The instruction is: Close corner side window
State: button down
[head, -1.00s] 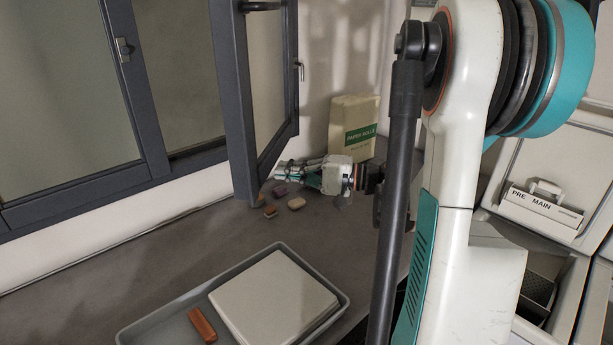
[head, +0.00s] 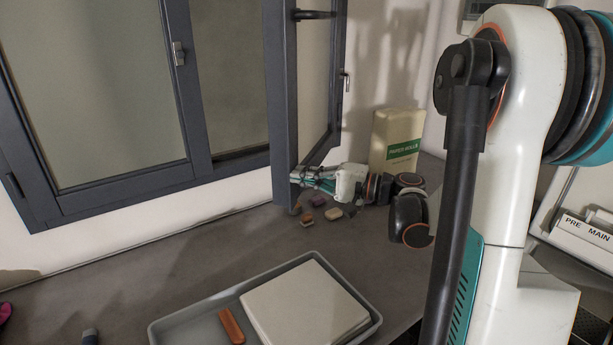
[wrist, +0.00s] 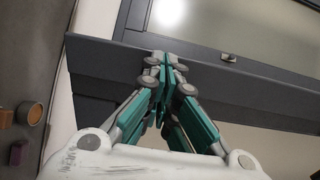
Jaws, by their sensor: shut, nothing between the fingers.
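The corner side window is a dark grey framed sash (head: 284,110) that stands open, swung out over the counter in the head view. Its glass faces right there, and a dark handle sits high on it. My gripper (head: 296,178) is shut and empty, at the sash's lower part, on its right side. In the wrist view my gripper's fingertips (wrist: 166,66) overlap the dark sash bar (wrist: 105,62); they are at it or very close, and I cannot tell if they press on it. A small latch (wrist: 229,58) shows on a frame beyond.
A grey tray (head: 163,325) with a white slab (head: 305,305) and an orange-brown bar (head: 231,326) lies on the counter (head: 120,270). Small blocks (head: 306,220) lie below my gripper. A paper rolls bag (head: 397,138) stands behind my wrist. The closed window pane (head: 95,90) is at left.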

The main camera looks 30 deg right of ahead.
jog(key=w+a+m+t+h, duration=0.1)
jog(key=w+a+h, duration=0.1)
jog(key=w+a, duration=0.4)
jog(key=w+a+m+t+h, duration=0.1)
jog(key=w+a, duration=0.5)
jog(key=w, duration=1.1)
jog(key=shift+m+h, duration=0.5)
jog(key=shift+a, duration=0.1)
